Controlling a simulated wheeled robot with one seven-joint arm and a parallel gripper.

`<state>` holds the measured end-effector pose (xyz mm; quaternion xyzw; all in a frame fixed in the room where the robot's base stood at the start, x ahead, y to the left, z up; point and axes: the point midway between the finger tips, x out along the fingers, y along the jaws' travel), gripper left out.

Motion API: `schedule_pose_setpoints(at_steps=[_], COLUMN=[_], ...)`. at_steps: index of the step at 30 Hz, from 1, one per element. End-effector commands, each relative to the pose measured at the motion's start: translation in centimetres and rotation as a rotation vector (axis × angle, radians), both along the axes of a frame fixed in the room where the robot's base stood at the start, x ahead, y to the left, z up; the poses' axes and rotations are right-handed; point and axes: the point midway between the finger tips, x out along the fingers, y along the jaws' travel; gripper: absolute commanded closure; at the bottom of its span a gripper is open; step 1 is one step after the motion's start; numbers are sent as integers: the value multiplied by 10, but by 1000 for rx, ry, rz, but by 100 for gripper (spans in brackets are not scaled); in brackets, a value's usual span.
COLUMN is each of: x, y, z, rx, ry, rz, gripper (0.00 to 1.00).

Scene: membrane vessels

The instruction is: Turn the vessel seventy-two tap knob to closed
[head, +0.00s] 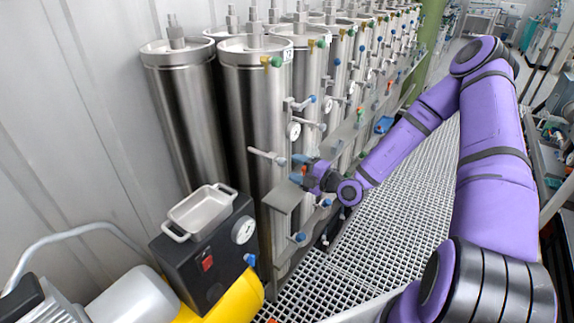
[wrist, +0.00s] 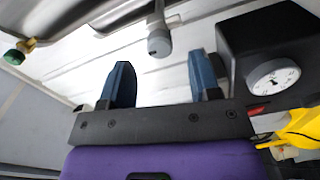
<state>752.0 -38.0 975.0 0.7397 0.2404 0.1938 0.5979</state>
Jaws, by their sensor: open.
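Tall steel vessels stand in a row in the head view. The nearest front vessel (head: 256,110) carries a small label near its top, too small to read surely. A green knob (head: 276,61) on a brass fitting sits by that label. A green knob (wrist: 14,57) on brass also shows at the upper left of the wrist view. My gripper (head: 298,166) is beside the front vessel, at mid height. In the wrist view my gripper (wrist: 164,78) is open, its dark blue fingers apart and empty. A grey round-ended stub (wrist: 159,42) lies beyond the gap between the fingertips.
A black box (head: 195,270) with a gauge and a metal tray (head: 203,209) on top stands at the front left. A yellow part (head: 232,300) is beside it. A grated walkway (head: 385,225) runs along the vessels. Several blue-handled taps jut from the row.

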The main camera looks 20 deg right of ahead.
Motion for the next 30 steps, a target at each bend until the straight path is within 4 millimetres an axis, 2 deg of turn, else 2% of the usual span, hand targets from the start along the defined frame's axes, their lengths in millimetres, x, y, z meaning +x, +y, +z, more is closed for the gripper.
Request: schedule_pose_setpoints(at_steps=[6, 12, 30], x=[-31, -46, -48], y=[-23, -33, -34], z=[0, 0, 0], rx=[0, 0, -4], ry=[2, 2, -3], rz=[-3, -1, 4], gripper=[43, 43, 43])
